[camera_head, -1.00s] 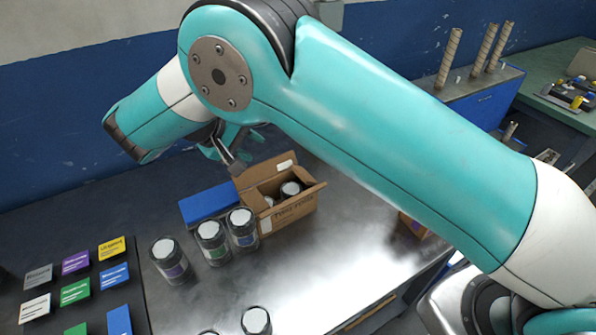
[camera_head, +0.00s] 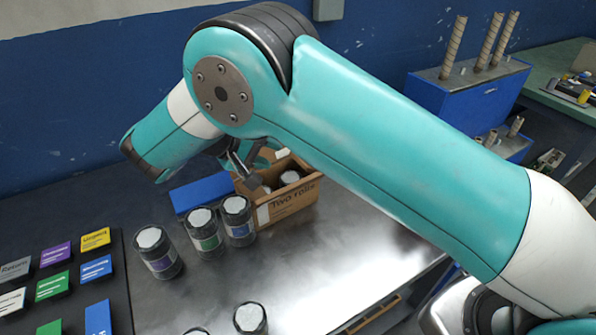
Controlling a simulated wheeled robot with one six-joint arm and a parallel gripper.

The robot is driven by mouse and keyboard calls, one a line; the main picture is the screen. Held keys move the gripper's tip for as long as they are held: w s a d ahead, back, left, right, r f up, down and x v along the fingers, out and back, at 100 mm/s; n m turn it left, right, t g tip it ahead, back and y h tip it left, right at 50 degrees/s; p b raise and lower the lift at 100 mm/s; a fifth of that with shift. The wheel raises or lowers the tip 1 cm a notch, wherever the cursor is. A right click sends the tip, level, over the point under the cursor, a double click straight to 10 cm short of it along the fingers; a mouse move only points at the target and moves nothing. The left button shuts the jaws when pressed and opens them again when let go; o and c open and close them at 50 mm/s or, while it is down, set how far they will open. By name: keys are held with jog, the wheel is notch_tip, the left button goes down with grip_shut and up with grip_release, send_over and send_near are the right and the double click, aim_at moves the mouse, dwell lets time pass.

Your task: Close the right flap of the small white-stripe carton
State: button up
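The small brown carton (camera_head: 290,206) stands on the metal table, with "Two rolls" printed on its front and a white stripe at the front's left end. Its top is at least partly open, and white-topped rolls (camera_head: 290,177) show inside. A flap with a white label stands at the back, partly behind my gripper. The right flap (camera_head: 311,180) seems to lean outward at the right edge; its exact angle is hard to tell. My gripper (camera_head: 254,180) points down at the carton's left side, over or against its edge. I cannot see whether its fingers are apart or whether they touch the carton.
Dark jars with white lids stand left of the carton (camera_head: 237,218) and farther left (camera_head: 157,252); another stands in front (camera_head: 250,318). A blue box (camera_head: 200,193) lies behind them. Colored label cards (camera_head: 96,268) lie at left. The table right of the carton looks clear.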

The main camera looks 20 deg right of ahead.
jog(key=p+x, duration=0.1)
jog(key=x, duration=0.9)
jog(key=shift+c, duration=0.3)
grip_shut()
